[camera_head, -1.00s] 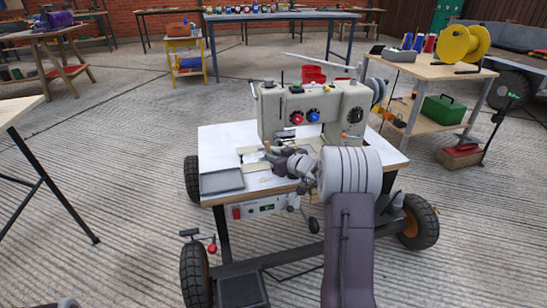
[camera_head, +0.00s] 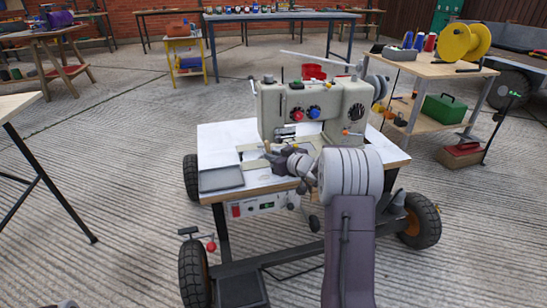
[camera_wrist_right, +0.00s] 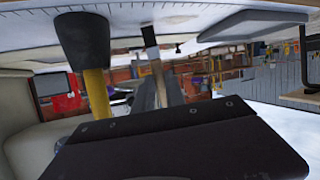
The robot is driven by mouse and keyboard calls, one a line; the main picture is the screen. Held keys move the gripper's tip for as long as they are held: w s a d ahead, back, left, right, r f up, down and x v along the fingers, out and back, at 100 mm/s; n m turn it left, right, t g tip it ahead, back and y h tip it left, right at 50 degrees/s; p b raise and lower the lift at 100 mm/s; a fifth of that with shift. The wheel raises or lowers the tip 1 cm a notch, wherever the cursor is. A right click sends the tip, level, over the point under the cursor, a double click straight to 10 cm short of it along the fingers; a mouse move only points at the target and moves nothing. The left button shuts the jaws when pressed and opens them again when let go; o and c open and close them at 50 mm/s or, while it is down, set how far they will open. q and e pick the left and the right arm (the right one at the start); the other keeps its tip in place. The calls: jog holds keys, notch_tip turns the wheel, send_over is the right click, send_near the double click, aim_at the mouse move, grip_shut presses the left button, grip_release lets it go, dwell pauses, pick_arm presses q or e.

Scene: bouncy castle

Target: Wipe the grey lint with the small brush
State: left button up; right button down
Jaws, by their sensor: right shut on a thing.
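My right gripper (camera_head: 272,151) reaches over the white sewing table (camera_head: 222,143), in front of the grey sewing machine (camera_head: 313,108). It is shut on the small brush, whose tan handle (camera_wrist_right: 157,72) and dark end (camera_wrist_right: 149,37) show in the right wrist view. That end is close to the pale tabletop; I cannot tell whether it touches. In the head view the brush is tiny and largely hidden by the gripper. I cannot make out the grey lint.
A shallow grey tray (camera_head: 221,179) lies at the table's front left corner. The machine's body stands right behind my right gripper. A black cone on a yellow rod (camera_wrist_right: 95,75) is close to the wrist camera.

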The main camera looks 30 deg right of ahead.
jog(key=shift+f, duration=0.1)
jog(key=a+b, duration=0.2)
jog(key=b, duration=0.2)
jog(key=shift+w+a+f, duration=0.25)
jog(key=shift+w+a, duration=0.1)
jog(key=shift+a, duration=0.05)
jog(key=shift+a+b, duration=0.35)
jog(key=shift+w+a+r, duration=0.1)
jog(key=shift+a+r, duration=0.05)
jog(key=shift+a, duration=0.05)
jog(key=shift+r, duration=0.15)
